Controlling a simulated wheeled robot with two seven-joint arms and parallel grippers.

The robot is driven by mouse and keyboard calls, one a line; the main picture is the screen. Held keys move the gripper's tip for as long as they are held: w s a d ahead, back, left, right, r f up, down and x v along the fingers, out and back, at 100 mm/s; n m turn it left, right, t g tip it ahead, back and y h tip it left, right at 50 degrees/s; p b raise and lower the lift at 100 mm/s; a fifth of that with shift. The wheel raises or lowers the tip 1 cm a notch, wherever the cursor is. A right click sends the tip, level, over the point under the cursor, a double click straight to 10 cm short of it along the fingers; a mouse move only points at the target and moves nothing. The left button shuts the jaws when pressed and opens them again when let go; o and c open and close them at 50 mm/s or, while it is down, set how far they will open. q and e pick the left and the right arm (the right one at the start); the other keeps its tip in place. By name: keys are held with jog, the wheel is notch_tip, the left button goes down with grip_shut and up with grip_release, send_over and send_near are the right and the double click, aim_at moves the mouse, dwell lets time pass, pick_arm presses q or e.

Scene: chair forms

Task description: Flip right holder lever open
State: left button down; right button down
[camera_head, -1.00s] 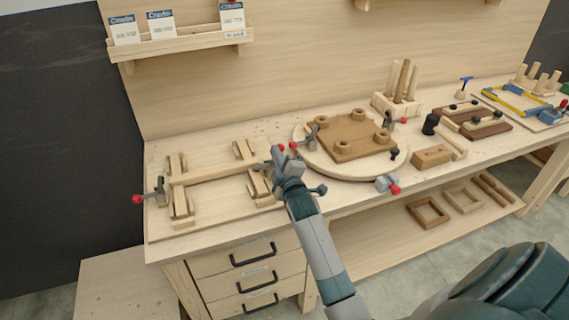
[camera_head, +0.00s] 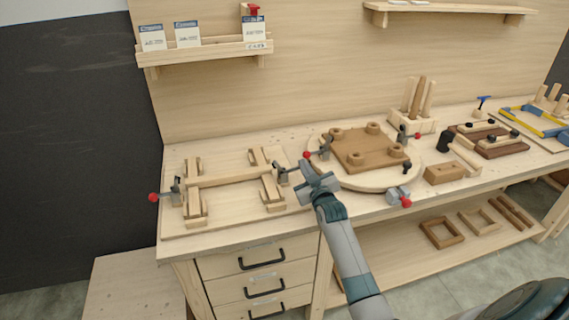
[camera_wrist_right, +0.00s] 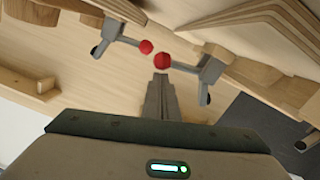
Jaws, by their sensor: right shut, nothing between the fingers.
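The right holder (camera_head: 282,175) is a grey toggle clamp at the right end of the wooden chair form (camera_head: 228,176). Its lever points right towards my right gripper, and I cannot make out its red tip in the head view. My right gripper (camera_head: 305,168) is shut and empty, just right of this holder. In the right wrist view its closed fingers (camera_wrist_right: 160,86) point at two red knobs close together, one nearer (camera_wrist_right: 162,60) and one beyond (camera_wrist_right: 147,47). Each knob is on its own grey clamp. Whether the fingers touch a knob, I cannot tell. My left gripper is not in view.
The round board (camera_head: 375,184) with a brown form stands just right of my gripper, its left clamp's red knob (camera_head: 306,155) close by. The left holder's red knob (camera_head: 153,197) is at the far left. A wooden block (camera_head: 444,173) lies further right.

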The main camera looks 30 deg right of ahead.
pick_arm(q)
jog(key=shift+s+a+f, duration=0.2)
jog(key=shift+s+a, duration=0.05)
pick_arm(e)
jog(key=shift+d+f+m, duration=0.25)
jog(key=shift+f+m, duration=0.25)
jog(key=shift+m, duration=0.3)
